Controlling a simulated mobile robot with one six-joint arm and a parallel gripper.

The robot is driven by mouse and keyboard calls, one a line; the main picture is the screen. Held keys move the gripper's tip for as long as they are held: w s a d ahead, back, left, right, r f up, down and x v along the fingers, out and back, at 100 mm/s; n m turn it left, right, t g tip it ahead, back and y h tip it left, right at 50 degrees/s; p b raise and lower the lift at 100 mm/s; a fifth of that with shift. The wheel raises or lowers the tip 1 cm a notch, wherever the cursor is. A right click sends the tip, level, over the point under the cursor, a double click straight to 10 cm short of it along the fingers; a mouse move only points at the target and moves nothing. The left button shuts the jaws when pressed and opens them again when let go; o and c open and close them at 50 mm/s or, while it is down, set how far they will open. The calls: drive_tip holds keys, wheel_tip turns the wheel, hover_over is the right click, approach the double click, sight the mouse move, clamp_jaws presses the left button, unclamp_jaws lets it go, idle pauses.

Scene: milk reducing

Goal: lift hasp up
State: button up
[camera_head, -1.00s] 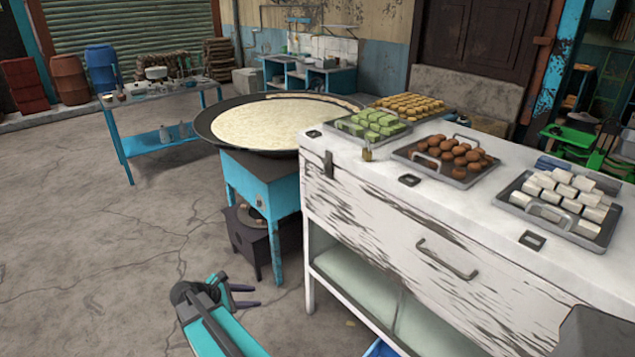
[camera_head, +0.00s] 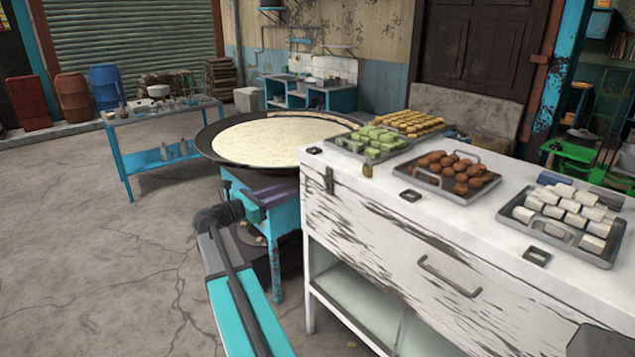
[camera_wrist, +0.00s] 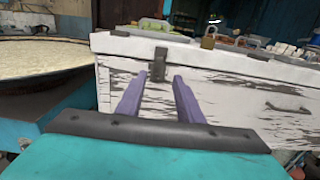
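The dark metal hasp (camera_head: 328,180) hangs down over the front left corner of the white wooden chest (camera_head: 400,240). In the wrist view the hasp (camera_wrist: 159,65) is straight ahead, near the line between my two finger tips. My gripper (camera_head: 276,193) is left of the chest in the head view, pointing towards it. In the wrist view my gripper (camera_wrist: 159,78) has its purple fingers apart with nothing held between them. The exact gap to the hasp cannot be told. A small brass padlock (camera_head: 367,166) stands on the lid, also visible in the wrist view (camera_wrist: 208,40).
Trays of green (camera_head: 372,140), brown (camera_head: 455,172) and white (camera_head: 565,212) sweets sit on the lid. A wide pan of milk (camera_head: 275,142) on a blue stand is behind and left of my gripper. Open floor (camera_head: 110,270) lies on the left.

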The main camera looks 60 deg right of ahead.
sight(323, 178)
idle(0.3)
drive_tip(key=p+x, duration=0.3)
drive_tip(key=x, duration=1)
drive_tip(key=shift+s+d+f, duration=0.1)
drive_tip(key=shift+s+d, duration=0.1)
drive_tip(key=shift+d, duration=0.15)
drive_tip(key=shift+c, duration=0.6)
